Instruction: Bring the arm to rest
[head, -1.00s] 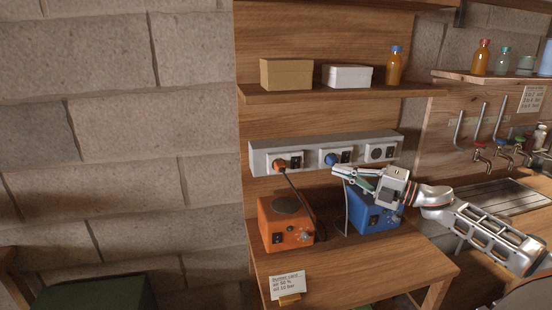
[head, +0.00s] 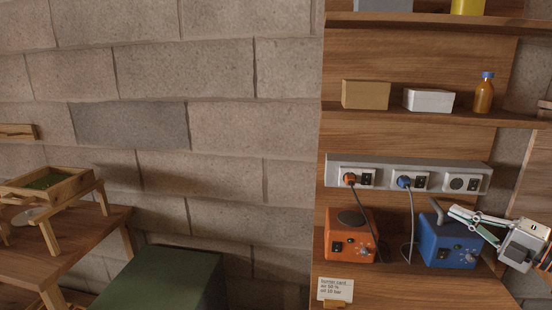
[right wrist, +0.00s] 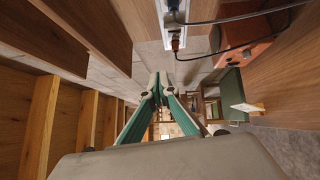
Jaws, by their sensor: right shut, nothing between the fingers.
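My right gripper (head: 456,213) is at the right side of the head view, in front of the blue box (head: 443,247). Its fingers are closed together with nothing between them. In the right wrist view the two green-sided fingers (right wrist: 158,92) meet at their tips, empty. My left gripper is not in view.
A power strip (head: 334,176) on the wood panel holds an orange plug (head: 349,178) and a blue plug (head: 403,182). An orange box (head: 350,245) and a card (head: 335,289) are on the bench. A green block (head: 165,280) and a tray table (head: 60,190) stand left.

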